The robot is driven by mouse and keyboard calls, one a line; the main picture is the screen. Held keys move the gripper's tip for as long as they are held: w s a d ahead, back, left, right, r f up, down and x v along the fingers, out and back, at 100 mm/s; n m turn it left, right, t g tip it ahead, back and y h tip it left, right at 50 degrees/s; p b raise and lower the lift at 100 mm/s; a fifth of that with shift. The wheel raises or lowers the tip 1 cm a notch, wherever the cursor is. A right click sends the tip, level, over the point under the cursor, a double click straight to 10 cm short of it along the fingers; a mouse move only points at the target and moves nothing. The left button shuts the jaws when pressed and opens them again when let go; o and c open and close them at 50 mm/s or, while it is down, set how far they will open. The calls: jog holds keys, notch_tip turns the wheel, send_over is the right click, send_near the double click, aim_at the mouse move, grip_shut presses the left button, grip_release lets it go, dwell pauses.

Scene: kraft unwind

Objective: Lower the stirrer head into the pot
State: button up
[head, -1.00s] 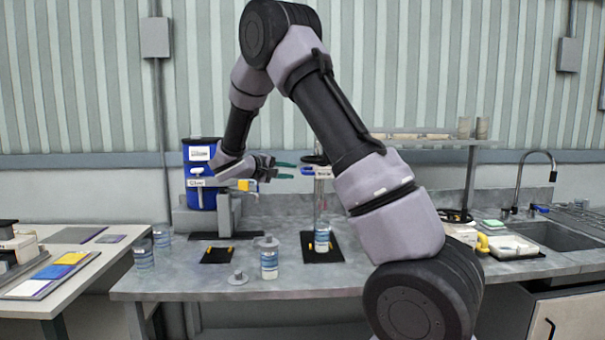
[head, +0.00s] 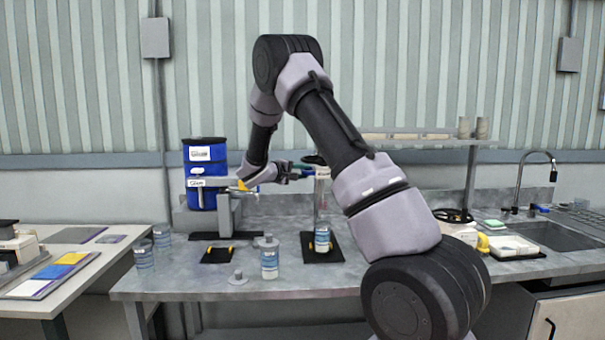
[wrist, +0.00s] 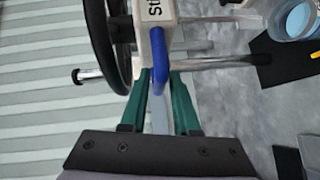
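The stirrer head, a pale block with a partly readable label (wrist: 157,12), is at the top of the wrist view. Its blue handle (wrist: 160,55) reaches down between the green fingertips of my gripper (wrist: 161,80). The fingers stand apart, with a gap visible beside the handle, so the gripper looks open around it. In the head view my gripper (head: 303,171) is at the stirrer's upper end, partly hidden by my arm. The pot (head: 321,239), with a blue band, stands upright on a black mat (head: 309,256) below. Its open top with pale blue contents (wrist: 298,18) shows in the wrist view.
A black wheel (wrist: 101,40) and metal rods lie close beside the stirrer head. A bottle (head: 269,258) and a small black mat (head: 217,254) sit left of the pot. A sink (head: 570,234) is at right.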

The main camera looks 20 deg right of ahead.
grip_shut()
jog(key=shift+f, duration=0.1)
dwell(1.4)
